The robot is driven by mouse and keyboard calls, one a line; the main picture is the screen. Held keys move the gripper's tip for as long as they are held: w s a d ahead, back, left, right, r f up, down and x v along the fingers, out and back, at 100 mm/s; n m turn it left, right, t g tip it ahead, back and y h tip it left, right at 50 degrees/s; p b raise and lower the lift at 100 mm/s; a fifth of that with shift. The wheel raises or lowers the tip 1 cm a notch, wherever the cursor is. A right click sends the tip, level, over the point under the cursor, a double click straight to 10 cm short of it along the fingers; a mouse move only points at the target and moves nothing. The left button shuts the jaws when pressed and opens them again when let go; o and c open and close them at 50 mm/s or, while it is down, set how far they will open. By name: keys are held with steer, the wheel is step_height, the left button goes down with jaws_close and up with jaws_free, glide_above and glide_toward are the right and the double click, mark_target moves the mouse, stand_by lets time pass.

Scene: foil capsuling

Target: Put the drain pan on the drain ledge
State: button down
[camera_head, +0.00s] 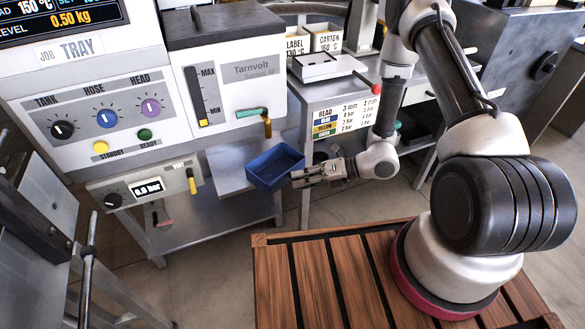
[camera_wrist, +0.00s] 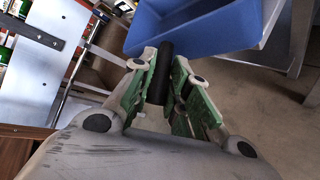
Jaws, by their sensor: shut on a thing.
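The drain pan is a blue open box (camera_head: 274,166), and it looks empty. My gripper (camera_head: 302,177) is shut on the pan's dark handle and holds the pan out to its left, in the air. In the wrist view the pan (camera_wrist: 205,28) fills the top, and its black handle (camera_wrist: 162,72) sits between my gripper's green-padded fingers (camera_wrist: 165,88). A grey ledge (camera_head: 226,172) under the Tarnvolt machine, likely the drain ledge, lies just left of the pan. The pan covers part of the view there, and I cannot tell whether they touch.
The Tarnvolt machine (camera_head: 235,75) stands above, with a teal-handled tap (camera_head: 266,122) above the pan. A pressure unit (camera_head: 140,186) with a yellow lever juts out at left. A cabinet (camera_head: 335,95) stands close behind my gripper. The floor below is open.

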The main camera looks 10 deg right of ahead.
mark_target(297, 167)
steer(key=w, duration=0.1)
steer(key=w+a, duration=0.1)
steer(key=w, duration=0.3)
steer(key=shift+w+a, duration=0.25)
steer(key=shift+w+a+f, duration=0.1)
steer(key=shift+w+f, duration=0.05)
steer(key=shift+w, duration=0.1)
steer(key=shift+f, duration=0.1)
steer(key=shift+f, duration=0.1)
steer(key=c, duration=1.4)
jaws_free()
steer(key=shift+o, duration=0.2)
